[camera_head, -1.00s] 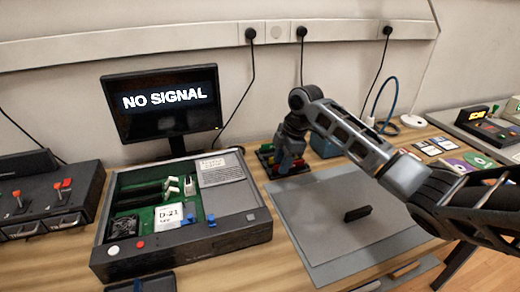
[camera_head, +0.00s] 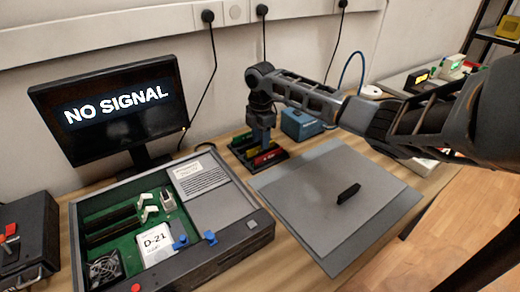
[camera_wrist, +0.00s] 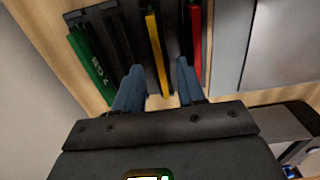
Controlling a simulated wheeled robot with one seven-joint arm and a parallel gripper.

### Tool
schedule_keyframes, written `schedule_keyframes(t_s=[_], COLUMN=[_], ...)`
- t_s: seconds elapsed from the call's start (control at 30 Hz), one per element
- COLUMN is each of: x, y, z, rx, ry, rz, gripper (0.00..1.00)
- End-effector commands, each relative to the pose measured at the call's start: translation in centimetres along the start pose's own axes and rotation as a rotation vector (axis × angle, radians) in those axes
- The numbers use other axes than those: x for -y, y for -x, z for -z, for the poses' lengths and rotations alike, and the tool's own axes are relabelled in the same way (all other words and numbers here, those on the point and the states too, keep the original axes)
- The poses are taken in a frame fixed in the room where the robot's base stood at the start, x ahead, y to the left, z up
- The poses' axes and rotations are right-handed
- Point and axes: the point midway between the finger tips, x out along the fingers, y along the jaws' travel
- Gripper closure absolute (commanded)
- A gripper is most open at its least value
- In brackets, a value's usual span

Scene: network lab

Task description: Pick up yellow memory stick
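The yellow memory stick (camera_wrist: 156,50) stands in a dark slotted rack (camera_wrist: 73,16), between a black stick and a red stick (camera_wrist: 196,45). A green stick (camera_wrist: 91,65) is at the rack's left end. My gripper (camera_wrist: 158,80) is open, with one blue finger on each side of the yellow stick in the wrist view. Gaps show between the fingers and the stick. In the head view my gripper (camera_head: 262,140) points down over the rack and hides part of it, so the yellow stick is hard to make out there.
A grey mat (camera_head: 375,215) with a black stick (camera_head: 348,193) lies right of the rack. An opened computer case (camera_head: 255,243) stands to the left, below a "NO SIGNAL" monitor (camera_head: 112,108). A blue box (camera_head: 300,124) stands close behind the gripper.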

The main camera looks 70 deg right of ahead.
Motion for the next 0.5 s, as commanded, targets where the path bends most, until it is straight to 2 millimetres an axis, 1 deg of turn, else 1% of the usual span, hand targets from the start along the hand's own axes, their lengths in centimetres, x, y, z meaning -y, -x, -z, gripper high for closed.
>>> schedule_keyframes(t_s=[0.03,0.1,0.2,0.43,0.5], x=[0.0,0.0,0.0,0.0,0.0], y=[-0.7,-1.4,-2.0,-2.2,-2.2], z=[0.0,0.0,0.0,0.0,0.0], rx=[0.000,0.000,0.000,0.000,0.000], ry=[-0.001,-0.001,0.000,0.000,0.000], rz=[0.002,0.001,0.000,-0.001,-0.001], gripper=[0.61,0.61,0.61,0.61,0.67])
